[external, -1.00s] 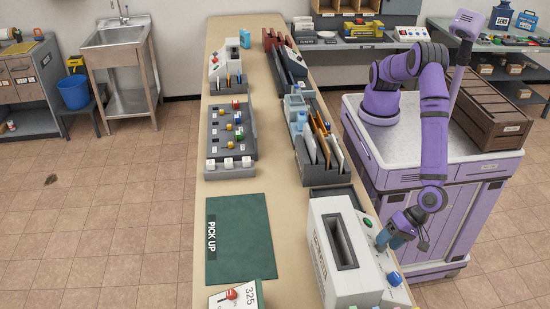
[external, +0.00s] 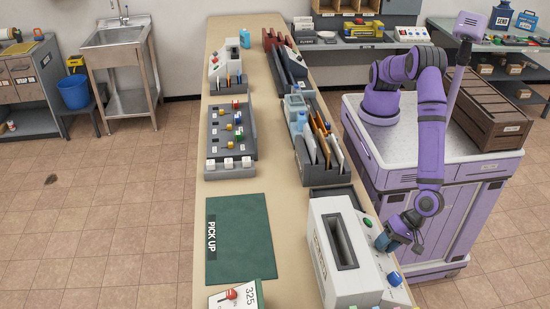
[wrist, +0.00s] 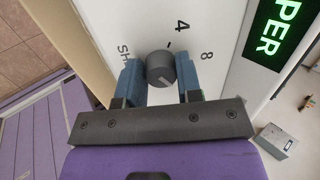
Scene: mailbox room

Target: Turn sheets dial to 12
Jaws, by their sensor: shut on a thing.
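The sheets dial (wrist: 160,67) is a dark round knob on a white panel in the wrist view. The numbers 4 (wrist: 181,27) and 8 (wrist: 206,56) stand above and right of it; a partly hidden label starting "Sh" is at its left. A pale mark shows on the knob's lower right face; its exact reading is unclear, and no 12 shows. My gripper (external: 384,243) has its blue fingers on both sides of the knob, shut on it. The white machine (external: 318,235) with a dark slot carries this panel. In the external view my gripper hides the dial.
A green button (external: 368,222) and a blue button (external: 394,278) sit on the same panel, either side of my gripper. A lit green display (wrist: 277,30) is at the wrist view's upper right. A file rack (external: 320,165) stands behind the machine.

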